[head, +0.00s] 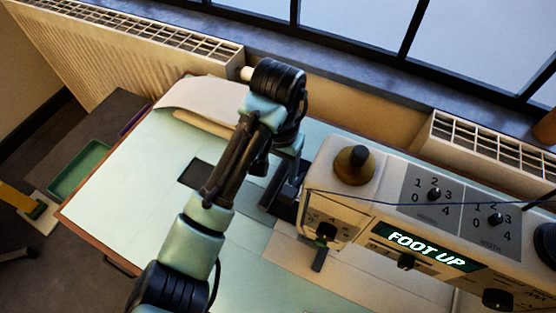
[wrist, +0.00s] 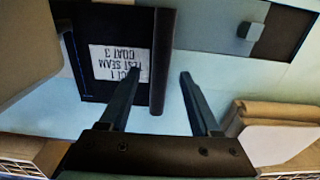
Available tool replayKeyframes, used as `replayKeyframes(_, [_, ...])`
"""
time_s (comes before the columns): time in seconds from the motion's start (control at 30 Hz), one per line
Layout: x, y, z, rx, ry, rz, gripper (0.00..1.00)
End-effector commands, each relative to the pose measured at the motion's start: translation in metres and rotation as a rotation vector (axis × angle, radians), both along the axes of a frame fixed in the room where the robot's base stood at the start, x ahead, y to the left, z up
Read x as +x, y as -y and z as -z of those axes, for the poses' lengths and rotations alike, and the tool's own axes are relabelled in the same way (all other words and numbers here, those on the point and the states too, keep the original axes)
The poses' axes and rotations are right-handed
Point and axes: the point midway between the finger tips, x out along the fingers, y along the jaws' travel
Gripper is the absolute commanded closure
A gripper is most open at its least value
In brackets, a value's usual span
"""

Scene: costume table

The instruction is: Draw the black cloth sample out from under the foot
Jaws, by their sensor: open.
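The black cloth sample (wrist: 105,24) lies flat in the wrist view, with an upside-down white label (wrist: 116,62) reading "TEST SEAM COAT 3". A thick dark rolled edge (wrist: 161,60) runs along its right side. My gripper (wrist: 160,78) is open, its two fingers on either side of this edge, the left one overlapping the cloth. Nothing is clamped. The machine's display (head: 427,247) reads "FOOT UP".
A flat dark patch (head: 196,174) lies on the pale table (head: 125,195), left of my arm. A beige folded bundle (head: 205,97) lies at the back. A green tray (head: 80,168) is off the left edge. Radiators and a window line the back. The table's left part is clear.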

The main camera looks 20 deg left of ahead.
Motion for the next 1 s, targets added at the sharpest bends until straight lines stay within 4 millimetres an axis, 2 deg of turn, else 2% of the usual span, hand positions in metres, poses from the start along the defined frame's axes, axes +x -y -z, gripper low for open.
replayKeyframes(0.2, [-0.0001, -0.0004, 0.0129, 0.001, 0.0, 0.0, 0.36])
replayKeyframes(0.5, [-0.0002, -0.0003, 0.0135, 0.0, 0.0, 0.0, 0.38])
replayKeyframes(0.83, [-0.0001, -0.0003, 0.0133, 0.0, 0.0, 0.0, 0.97])
replayKeyframes(0.87, [-0.0001, -0.0003, 0.0133, 0.0, 0.0, 0.0, 1.0])
replayKeyframes(1.0, [-0.0001, -0.0003, 0.0132, 0.0, 0.001, 0.0, 1.0])
